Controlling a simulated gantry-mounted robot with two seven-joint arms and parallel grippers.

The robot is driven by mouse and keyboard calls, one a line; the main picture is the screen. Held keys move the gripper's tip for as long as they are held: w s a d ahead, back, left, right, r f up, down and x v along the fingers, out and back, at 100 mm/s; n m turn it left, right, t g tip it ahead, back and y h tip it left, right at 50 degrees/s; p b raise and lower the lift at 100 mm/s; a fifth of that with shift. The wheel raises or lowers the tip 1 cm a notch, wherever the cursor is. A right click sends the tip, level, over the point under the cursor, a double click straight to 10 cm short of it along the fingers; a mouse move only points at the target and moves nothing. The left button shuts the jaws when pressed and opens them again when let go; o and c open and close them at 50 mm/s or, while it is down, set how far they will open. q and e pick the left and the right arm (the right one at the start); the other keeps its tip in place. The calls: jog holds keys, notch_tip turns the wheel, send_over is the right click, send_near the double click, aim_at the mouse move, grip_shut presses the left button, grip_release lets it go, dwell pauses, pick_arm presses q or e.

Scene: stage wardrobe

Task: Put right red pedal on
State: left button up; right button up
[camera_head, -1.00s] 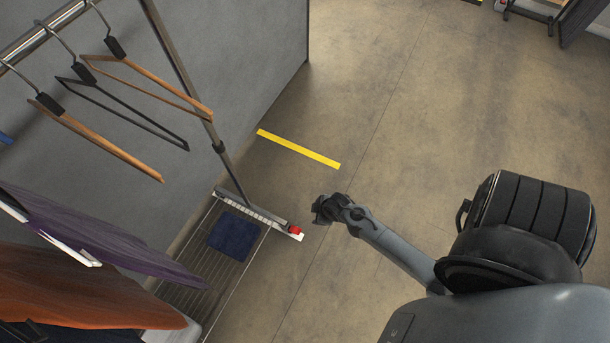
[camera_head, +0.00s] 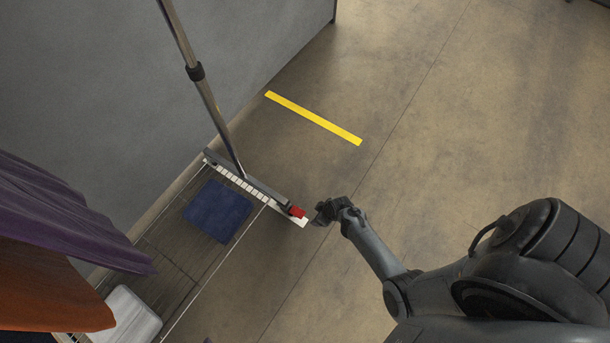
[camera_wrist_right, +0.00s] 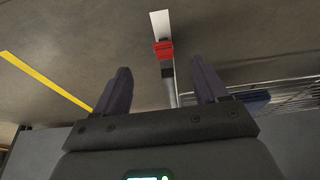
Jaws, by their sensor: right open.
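The red pedal (camera_head: 297,211) sits at the near end of the rack's base bar, by a white end strip (camera_head: 303,222). In the right wrist view the red pedal (camera_wrist_right: 163,49) is ahead of the fingers and roughly between them in the picture. My right gripper (camera_head: 318,214) is just right of the pedal in the head view, with a small gap seeming to remain. In the wrist view its two dark fingers (camera_wrist_right: 158,88) are spread, with nothing held. Whether the pedal is pressed is too small to tell. My left gripper is not in view.
The rack's metal post (camera_head: 205,90) rises from the base bar. A folded blue cloth (camera_head: 218,211) and a white box (camera_head: 128,318) lie on the slatted lower shelf (camera_head: 180,240). Purple (camera_head: 60,215) and orange (camera_head: 50,290) garments hang at left. Floor beside the yellow tape (camera_head: 314,118) is clear.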

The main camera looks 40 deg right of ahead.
jog(key=b, duration=0.5)
send_near(302, 214)
jog(key=shift+t, duration=0.4)
jog(key=b+x, duration=0.6)
jog(key=b, duration=0.1)
jog(key=shift+s+a+f, duration=0.1)
jog(key=shift+s+f, duration=0.1)
jog(key=shift+f, duration=0.25)
pick_arm(q)
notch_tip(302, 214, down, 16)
jog(key=b, duration=0.1)
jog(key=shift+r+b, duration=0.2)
jog(key=shift+b, duration=0.1)
pick_arm(e)
jog(key=shift+x, duration=0.9)
jog(key=shift+c, duration=0.3)
